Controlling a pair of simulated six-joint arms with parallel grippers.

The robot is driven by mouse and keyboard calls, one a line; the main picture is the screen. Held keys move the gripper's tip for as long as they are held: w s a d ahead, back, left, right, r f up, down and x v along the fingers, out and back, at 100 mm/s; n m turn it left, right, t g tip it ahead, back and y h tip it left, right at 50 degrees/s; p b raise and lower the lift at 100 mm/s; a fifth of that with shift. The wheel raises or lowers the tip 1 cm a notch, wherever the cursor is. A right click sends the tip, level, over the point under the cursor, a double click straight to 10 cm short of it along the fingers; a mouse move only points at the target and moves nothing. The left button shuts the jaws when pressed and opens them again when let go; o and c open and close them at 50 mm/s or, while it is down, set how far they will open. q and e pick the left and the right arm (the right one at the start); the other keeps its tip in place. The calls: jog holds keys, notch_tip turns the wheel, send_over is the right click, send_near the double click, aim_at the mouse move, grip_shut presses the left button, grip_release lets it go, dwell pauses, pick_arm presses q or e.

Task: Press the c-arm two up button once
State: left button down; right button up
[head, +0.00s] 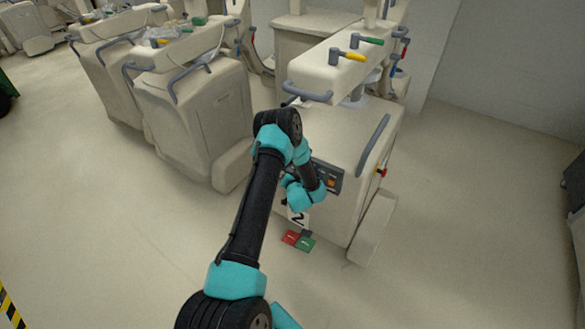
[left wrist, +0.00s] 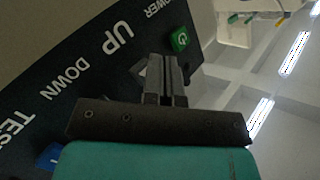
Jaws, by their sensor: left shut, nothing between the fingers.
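The c-arm two unit (head: 335,135) is a cream covered cart with a "2" tag (head: 298,217) low on its front. Its dark control panel (head: 329,177) shows partly behind my left wrist. In the left wrist view the panel (left wrist: 85,60) has the words POWER, UP, DOWN and TEST. A green power button (left wrist: 180,40) and a blue button (left wrist: 50,155) show. A pale arrow-like shape (left wrist: 138,70) beside UP is partly covered by my fingers. My left gripper (left wrist: 167,62) is shut and empty in front of the panel by UP; contact cannot be told. My right gripper is not in view.
Red (head: 290,238) and green (head: 306,244) pads lie on the floor below the panel. Yellow (head: 350,56) and green (head: 370,40) handles stand on the unit's top. Another covered cart (head: 200,110) stands to the left.

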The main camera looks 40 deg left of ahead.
pick_arm(q)
jog(key=shift+w+a, duration=0.1)
jog(key=shift+w, duration=0.4)
dwell(0.7)
dwell(0.3)
jog(key=shift+s+d, duration=0.25)
jog(key=shift+s, duration=0.65)
jog(key=shift+s, duration=0.1)
jog(key=s, duration=0.2)
jog(key=s+d, duration=0.1)
jog(key=s, duration=0.1)
jog(key=shift+s, duration=0.35)
jog(key=shift+d, duration=0.1)
dwell(0.5)
